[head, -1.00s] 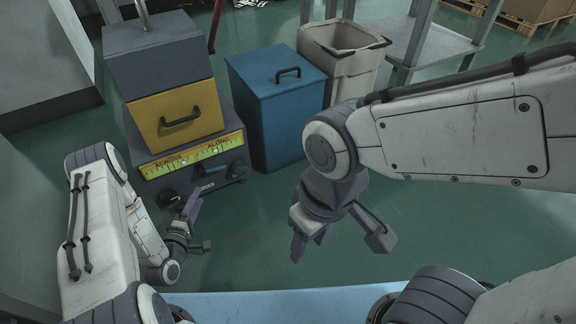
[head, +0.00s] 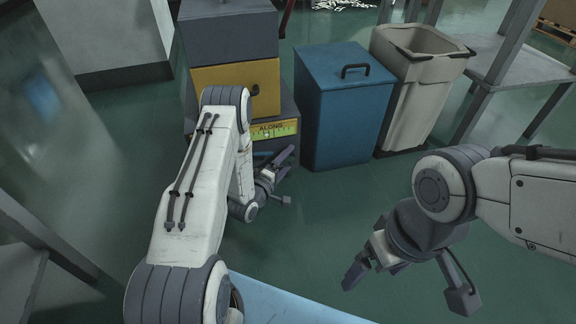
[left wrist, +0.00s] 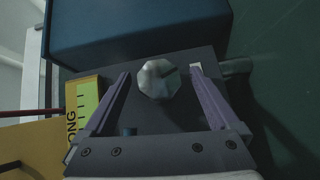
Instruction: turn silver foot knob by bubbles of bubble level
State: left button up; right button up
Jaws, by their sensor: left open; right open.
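The silver foot knob (left wrist: 158,79) is a faceted round knob on the dark base of the machine. In the left wrist view it sits between the tips of my open left gripper (left wrist: 160,76), with a gap on each side. In the head view my left gripper (head: 283,178) is low in front of the machine's base, and the knob cannot be made out there. The yellow-green bubble level (head: 274,130) shows its ALONG part; my left arm hides the rest. Part of it also shows in the left wrist view (left wrist: 86,103). My right gripper (head: 408,278) is open and empty over the floor.
The machine has a yellow drawer front (head: 236,80) above its base. A blue lidded bin (head: 345,105) stands close to its right, then a beige open bin (head: 418,85). A grey shelf stands (head: 520,68) further right. The green floor in front is clear.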

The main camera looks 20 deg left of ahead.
pick_arm(q)
jog(key=shift+w+d, duration=0.1)
jog(key=shift+w, duration=0.25)
jog(key=c, duration=1.4)
jog(key=shift+o, duration=0.2)
jog(key=shift+r+p, duration=0.2)
jog(key=shift+p, duration=0.45)
jog(key=m+g+y+p, duration=0.2)
jog(key=p, duration=0.5)
jog(key=m+g+y+p, duration=0.2)
jog(key=m+g+p, duration=0.1)
jog(key=p, duration=0.4)
jog(key=shift+d+r+g, duration=0.1)
jog(key=shift+r+g, duration=0.05)
jog(key=shift+g, duration=0.15)
jog(key=shift+m+g+y+p, duration=0.7)
jog(key=shift+g+y+p, duration=0.2)
jog(key=shift+p, duration=0.25)
jog(key=shift+f+m+g+y+p, duration=0.2)
jog(key=shift+m+g+y, duration=0.25)
jog(key=shift+y, duration=0.2)
jog(key=shift+f+m+g+y+p, duration=0.15)
jog(key=shift+m+g+y, duration=0.25)
jog(key=shift+y, duration=0.25)
